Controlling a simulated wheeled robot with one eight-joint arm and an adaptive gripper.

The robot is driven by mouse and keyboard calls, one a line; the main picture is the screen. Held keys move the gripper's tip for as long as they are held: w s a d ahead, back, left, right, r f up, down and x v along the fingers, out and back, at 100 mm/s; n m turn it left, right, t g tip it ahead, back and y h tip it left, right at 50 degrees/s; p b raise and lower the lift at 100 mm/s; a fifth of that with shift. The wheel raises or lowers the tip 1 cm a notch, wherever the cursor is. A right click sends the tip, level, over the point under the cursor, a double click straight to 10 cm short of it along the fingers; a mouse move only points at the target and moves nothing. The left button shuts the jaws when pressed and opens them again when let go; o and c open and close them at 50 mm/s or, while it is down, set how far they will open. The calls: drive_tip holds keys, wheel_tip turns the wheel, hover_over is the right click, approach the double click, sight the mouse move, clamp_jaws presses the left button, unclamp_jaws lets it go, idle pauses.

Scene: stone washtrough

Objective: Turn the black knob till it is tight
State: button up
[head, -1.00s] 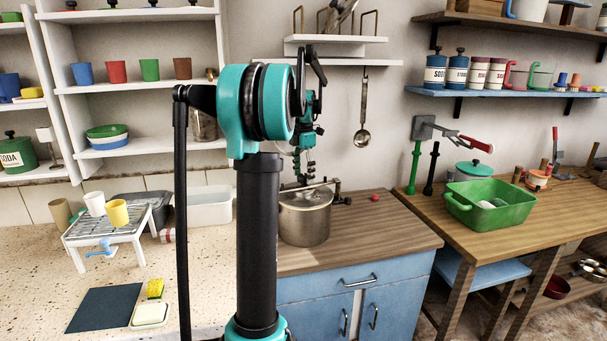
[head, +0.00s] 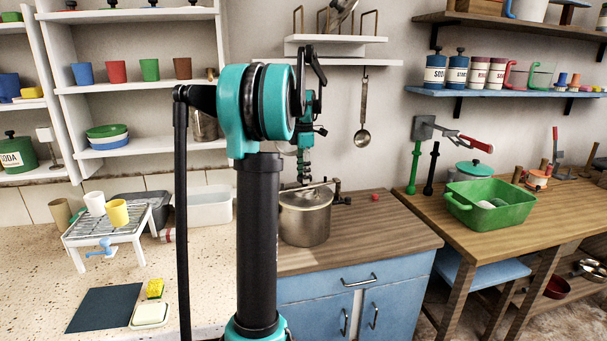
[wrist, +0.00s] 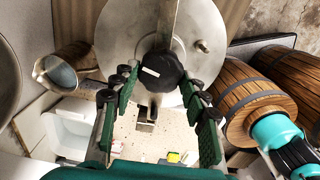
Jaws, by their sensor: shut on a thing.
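The black knob (wrist: 160,72), with a white mark on its face, shows in the wrist view over the middle of a round metal lid (wrist: 196,22). A flat metal bar (wrist: 168,18) runs from behind the knob across the lid. My gripper (wrist: 158,84) has its green-padded fingers on both sides of the knob and is shut on it. In the head view my gripper (head: 303,178) is over the metal pot (head: 305,220) on the wooden counter. The knob cannot be made out clearly there, and my arm hides part of the pot's left side.
In the wrist view wooden barrels (wrist: 250,95) stand at right and a metal mug (wrist: 64,72) at left. In the head view a small red object (head: 375,197) lies right of the pot. The wooden counter (head: 385,228) is mostly clear at right.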

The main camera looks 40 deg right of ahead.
drive_tip(key=m, duration=0.6)
drive_tip(key=shift+w+d, duration=0.1)
drive_tip(key=m, duration=0.6)
drive_tip(key=shift+d+m, duration=0.1)
drive_tip(key=shift+m, duration=0.3)
drive_tip(key=m, duration=0.6)
drive_tip(key=shift+d, duration=0.1)
drive_tip(key=m, duration=0.6)
drive_tip(key=shift+d+m, duration=0.1)
drive_tip(key=shift+m, duration=0.2)
drive_tip(key=m, duration=0.6)
drive_tip(key=shift+s, duration=0.2)
drive_tip(key=m, duration=0.6)
drive_tip(key=shift+s+m, duration=0.1)
drive_tip(key=shift+m, duration=0.3)
drive_tip(key=m, duration=1.1)
drive_tip(key=shift+s+a+m, duration=0.1)
drive_tip(key=shift+a+m, duration=0.15)
drive_tip(key=shift+m, duration=0.05)
